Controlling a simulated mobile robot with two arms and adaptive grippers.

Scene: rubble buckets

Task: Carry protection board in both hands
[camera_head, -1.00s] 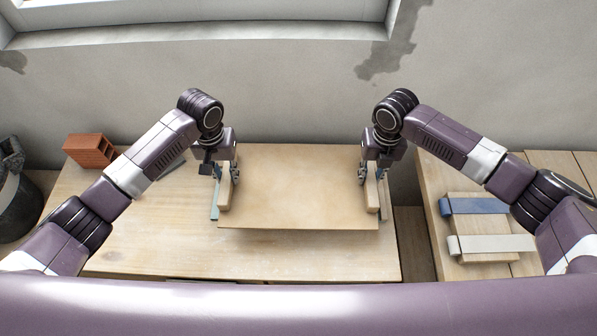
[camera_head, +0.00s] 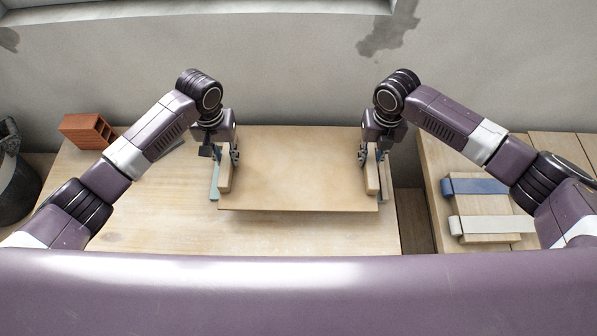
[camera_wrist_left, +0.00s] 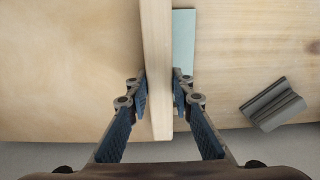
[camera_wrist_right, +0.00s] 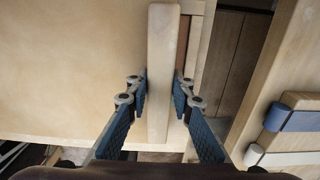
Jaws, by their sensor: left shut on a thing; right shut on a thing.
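The protection board (camera_head: 298,170) is a flat tan sheet with a raised wooden strip along each side. It is level in the head view, over the wooden table. My left gripper (camera_head: 228,160) is shut on its left strip, which shows between the fingers in the left wrist view (camera_wrist_left: 157,60). My right gripper (camera_head: 372,160) is shut on its right strip, which also shows in the right wrist view (camera_wrist_right: 162,60). How high the board is above the table is hard to tell.
The wooden table (camera_head: 140,225) is bare in front and at left. A red hollow brick (camera_head: 88,130) lies at its back left, with a dark bucket (camera_head: 15,180) beyond. A wall stands behind.

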